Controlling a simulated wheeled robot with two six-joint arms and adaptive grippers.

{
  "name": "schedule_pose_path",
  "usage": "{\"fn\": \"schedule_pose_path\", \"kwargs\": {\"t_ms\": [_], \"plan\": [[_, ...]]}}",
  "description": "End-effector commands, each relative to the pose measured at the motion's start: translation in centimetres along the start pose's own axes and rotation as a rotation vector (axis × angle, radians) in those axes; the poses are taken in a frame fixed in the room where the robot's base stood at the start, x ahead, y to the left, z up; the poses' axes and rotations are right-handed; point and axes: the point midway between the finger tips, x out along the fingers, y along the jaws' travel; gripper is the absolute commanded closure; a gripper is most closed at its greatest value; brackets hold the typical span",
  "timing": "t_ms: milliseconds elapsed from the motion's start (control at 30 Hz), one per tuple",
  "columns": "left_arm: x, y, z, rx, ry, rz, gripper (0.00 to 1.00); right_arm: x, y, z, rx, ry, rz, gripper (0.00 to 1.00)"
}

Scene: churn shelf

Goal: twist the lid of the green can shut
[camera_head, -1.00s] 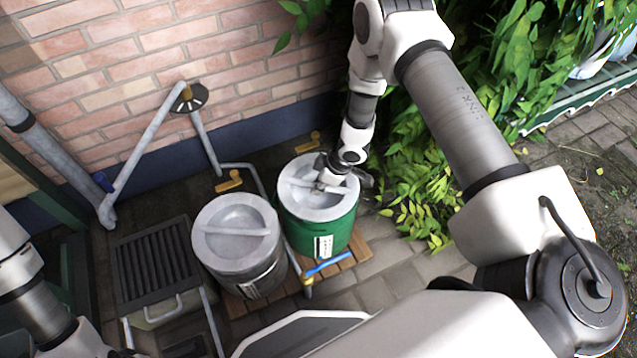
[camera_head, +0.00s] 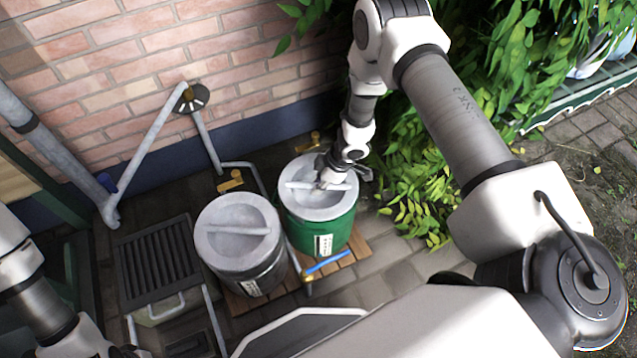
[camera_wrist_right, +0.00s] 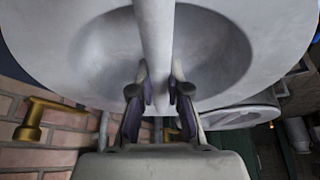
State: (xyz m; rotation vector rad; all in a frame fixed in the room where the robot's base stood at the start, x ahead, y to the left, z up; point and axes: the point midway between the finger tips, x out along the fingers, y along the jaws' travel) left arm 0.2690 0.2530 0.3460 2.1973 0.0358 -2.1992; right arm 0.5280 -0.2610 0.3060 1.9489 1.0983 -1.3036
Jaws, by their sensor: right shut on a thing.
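The green can (camera_head: 322,243) stands upright on a wooden slatted base, with a pale label on its front. Its grey lid (camera_head: 318,203) sits on top, dished, with a bar handle (camera_head: 303,185) across the middle. My right gripper (camera_head: 328,181) is over the lid and shut on the bar handle. In the right wrist view the two fingers (camera_wrist_right: 160,95) are on either side of the bar (camera_wrist_right: 157,40). The gripper and wrist hide part of the handle in the head view. My left arm shows at the lower left, but its gripper fingers cannot be made out.
A dark grey can (camera_head: 243,276) with a similar lid stands close on the left. A blue-handled tap (camera_head: 327,263) sticks out in front of the green can. Leafy plants (camera_head: 420,190) are close on the right. A brick wall (camera_head: 120,80) with pipes stands behind.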

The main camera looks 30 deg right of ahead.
Motion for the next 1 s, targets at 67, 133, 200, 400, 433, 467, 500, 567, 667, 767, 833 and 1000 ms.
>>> {"fn": "schedule_pose_path", "kwargs": {"t_ms": [67,133,200,400,433,467,500,567,667,767,833,1000], "plan": [[0.0,0.0,0.0,0.000,0.000,0.000,0.55,0.0,0.1,-0.1,0.000,0.001,0.001,1.00],[0.0,0.0,0.0,0.000,0.000,0.000,0.55,0.0,0.1,-0.1,0.000,0.001,0.001,0.67],[0.0,0.0,0.0,0.000,0.000,0.000,0.55,0.0,0.1,-0.1,0.000,0.001,0.001,0.55],[0.0,0.0,0.0,0.000,0.000,0.000,0.55,0.0,0.0,0.0,0.001,0.001,0.001,0.55],[0.0,0.0,0.0,0.000,0.000,0.000,0.55,0.0,0.0,0.0,0.001,0.001,0.001,0.55],[0.0,0.0,0.0,0.000,0.000,0.000,0.55,-0.1,0.0,0.0,0.001,0.001,0.001,0.55],[0.0,0.0,0.0,0.000,0.000,0.000,0.55,-0.2,0.0,0.0,0.001,0.000,0.001,0.55],[0.0,0.0,0.0,0.000,0.000,0.000,0.55,-0.8,0.1,0.0,0.002,0.001,0.002,0.55],[0.0,0.0,0.0,0.000,0.000,0.000,0.55,-2.6,0.2,-0.1,0.002,0.003,0.004,0.55],[0.0,0.0,0.0,0.000,0.000,0.000,0.55,-5.1,0.2,-0.1,0.003,0.004,0.004,0.55],[0.0,0.0,0.0,0.000,0.000,0.000,0.55,-7.0,0.1,-0.1,0.003,0.004,0.004,0.55],[0.1,0.0,0.0,0.000,0.000,0.000,0.55,-10.7,0.1,-0.1,0.002,0.004,0.002,0.55]]}}
